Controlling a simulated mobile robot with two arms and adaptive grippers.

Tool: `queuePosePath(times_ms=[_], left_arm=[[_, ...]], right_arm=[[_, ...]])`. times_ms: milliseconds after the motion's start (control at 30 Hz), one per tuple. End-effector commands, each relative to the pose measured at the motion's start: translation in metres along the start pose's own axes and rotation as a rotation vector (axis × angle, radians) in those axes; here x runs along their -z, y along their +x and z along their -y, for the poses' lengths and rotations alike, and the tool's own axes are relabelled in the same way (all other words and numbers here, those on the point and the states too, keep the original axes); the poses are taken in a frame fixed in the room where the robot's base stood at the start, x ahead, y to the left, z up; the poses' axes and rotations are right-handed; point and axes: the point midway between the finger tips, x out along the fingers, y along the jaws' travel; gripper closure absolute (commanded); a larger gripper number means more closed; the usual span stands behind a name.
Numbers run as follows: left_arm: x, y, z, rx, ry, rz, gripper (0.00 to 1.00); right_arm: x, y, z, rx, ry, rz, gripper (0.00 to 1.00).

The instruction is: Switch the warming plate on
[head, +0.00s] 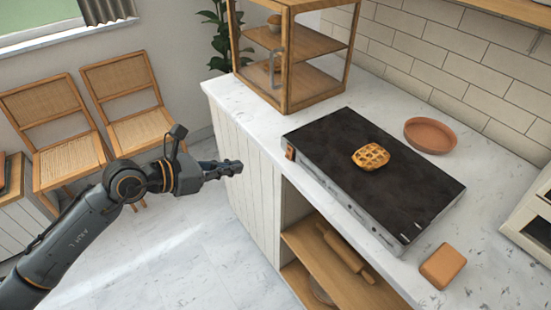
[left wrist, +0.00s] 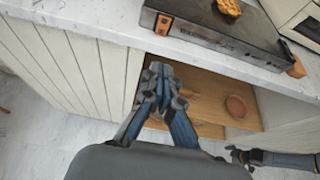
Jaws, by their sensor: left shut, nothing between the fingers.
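The warming plate (head: 395,175) is a flat appliance with a dark top and a grey front side, lying on the white counter. A waffle-like pastry (head: 370,156) rests on it. A small orange-brown piece (head: 290,153) sits at its near left corner; it also shows in the left wrist view (left wrist: 163,24). I cannot tell whether it is the switch or how it is set. My left gripper (head: 236,167) is shut and empty, in the air in front of the counter, left of the plate and apart from it. My right gripper (left wrist: 235,153) shows small at the left wrist view's lower right; its fingers are unclear.
A wooden display case (head: 290,105) stands behind the plate's left end. A terracotta dish (head: 431,135) lies behind the plate, and an orange-brown block (head: 443,265) lies right of its front. An open shelf below holds a rolling pin (head: 345,250). Two chairs stand at left.

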Motion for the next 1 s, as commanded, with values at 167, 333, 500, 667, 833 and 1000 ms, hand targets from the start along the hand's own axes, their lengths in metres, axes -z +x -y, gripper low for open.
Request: queuePosePath(times_ms=[167,333,500,667,833,1000], left_arm=[[-0.002,0.013,0.000,0.001,-0.002,0.003,1.00],[-0.003,0.044,0.000,0.002,-0.003,0.004,1.00],[-0.003,0.082,0.001,0.002,-0.003,0.003,1.00],[-0.006,0.111,0.000,0.000,-0.001,0.002,1.00],[-0.011,0.131,0.000,0.000,0.000,0.002,1.00],[-0.012,0.138,0.000,0.000,0.000,0.000,1.00]], right_arm=[[0.006,-0.004,-0.001,-0.001,0.000,-0.008,0.00],[0.015,-0.011,-0.001,-0.001,0.000,-0.022,0.00],[0.017,-0.018,0.000,0.000,0.001,-0.025,0.00],[0.017,-0.024,0.000,0.000,0.001,-0.025,0.00],[0.017,-0.027,0.000,0.000,0.000,-0.024,0.00],[0.016,-0.028,0.000,0.000,0.000,-0.022,0.00]])
